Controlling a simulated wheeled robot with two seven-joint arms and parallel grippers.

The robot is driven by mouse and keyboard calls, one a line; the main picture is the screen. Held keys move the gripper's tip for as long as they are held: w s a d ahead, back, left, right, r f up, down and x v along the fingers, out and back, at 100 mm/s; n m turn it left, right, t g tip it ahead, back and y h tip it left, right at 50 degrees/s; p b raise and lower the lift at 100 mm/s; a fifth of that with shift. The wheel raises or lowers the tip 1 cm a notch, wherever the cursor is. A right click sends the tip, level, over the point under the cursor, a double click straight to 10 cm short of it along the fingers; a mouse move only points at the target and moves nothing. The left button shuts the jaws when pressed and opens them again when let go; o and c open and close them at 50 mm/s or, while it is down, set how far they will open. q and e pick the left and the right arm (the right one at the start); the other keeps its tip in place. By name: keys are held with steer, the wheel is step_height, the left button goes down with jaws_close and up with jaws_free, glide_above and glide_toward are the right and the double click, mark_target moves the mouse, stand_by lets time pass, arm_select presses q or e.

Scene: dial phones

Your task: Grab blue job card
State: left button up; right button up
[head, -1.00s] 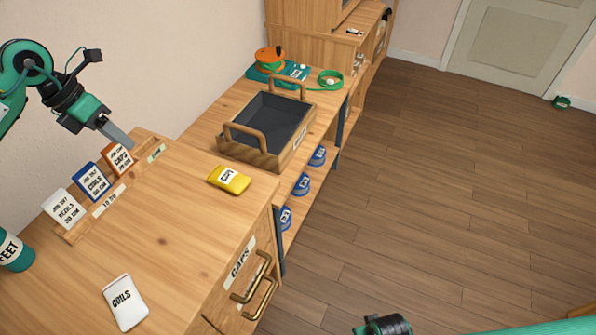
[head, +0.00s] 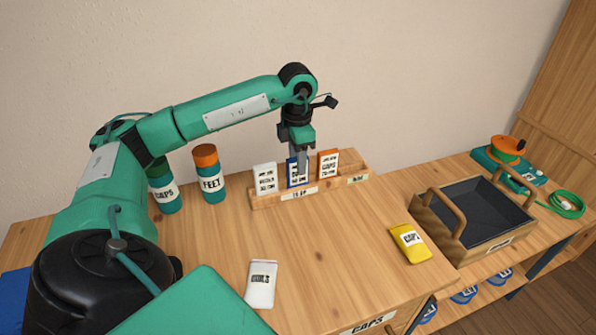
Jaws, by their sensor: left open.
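The blue job card (head: 291,172) stands in a wooden rack (head: 330,187), between a white card (head: 265,178) on its left and an orange card (head: 328,164) on its right. My left gripper (head: 302,168) points down right at the blue card, its fingers covering part of the card's face. The gripper is open; whether a finger touches the card, I cannot tell. My right gripper is not in view.
Two bottles, one marked FEET (head: 209,174) and one marked CAPS (head: 163,187), stand left of the rack. A white packet (head: 261,284) and a yellow packet (head: 410,243) lie on the bench. A handled tray (head: 447,242) sits at right.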

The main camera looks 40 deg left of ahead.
arm_select(q)
step_height(320, 180, down, 5)
steer(key=shift+s+d+r, duration=0.1)
steer(key=shift+d, duration=0.05)
jaws_close()
steer(key=shift+r, duration=0.1)
